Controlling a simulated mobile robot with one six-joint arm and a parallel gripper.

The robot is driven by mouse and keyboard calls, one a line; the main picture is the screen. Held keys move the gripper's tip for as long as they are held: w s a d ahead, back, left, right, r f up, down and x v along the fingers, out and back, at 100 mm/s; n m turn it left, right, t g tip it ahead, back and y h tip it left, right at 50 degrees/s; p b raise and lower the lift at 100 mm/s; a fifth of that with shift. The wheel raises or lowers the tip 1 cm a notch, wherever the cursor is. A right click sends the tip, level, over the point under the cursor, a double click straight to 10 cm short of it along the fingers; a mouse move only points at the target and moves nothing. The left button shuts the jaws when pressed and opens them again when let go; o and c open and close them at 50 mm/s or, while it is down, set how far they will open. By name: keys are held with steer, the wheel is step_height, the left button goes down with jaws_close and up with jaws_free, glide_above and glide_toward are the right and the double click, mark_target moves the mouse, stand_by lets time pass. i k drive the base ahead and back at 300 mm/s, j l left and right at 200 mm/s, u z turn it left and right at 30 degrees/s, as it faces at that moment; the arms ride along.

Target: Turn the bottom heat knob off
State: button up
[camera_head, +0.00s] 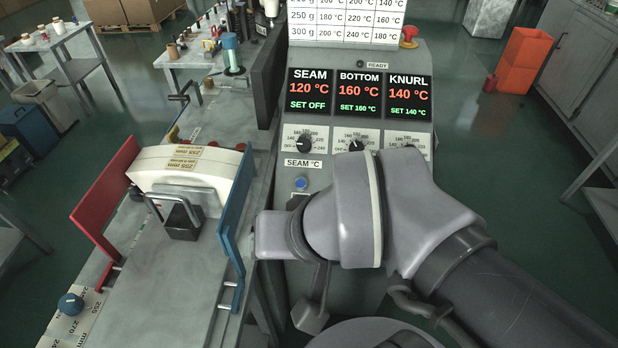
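The control panel has three heat dials in a row below a dark display. The bottom heat knob (356,146) is the black middle one, under the BOTTOM display (360,94), which reads 160 °C and SET 160 °C. Its lower part and its label are hidden behind my arm. My grey arm fills the lower middle and right of the view, in front of the lower panel. My gripper's fingers do not show, so their distance from the knob cannot be told.
The seam knob (304,143) is at left, its display reading SET OFF. The KNURL display (408,94) reads SET 140 °C. A blue button (301,183) is below the seam dial. A red emergency button (409,37) tops the panel. A paper stack (186,165) stands left.

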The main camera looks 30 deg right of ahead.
mark_target(355, 145)
steer(key=z, duration=1.05)
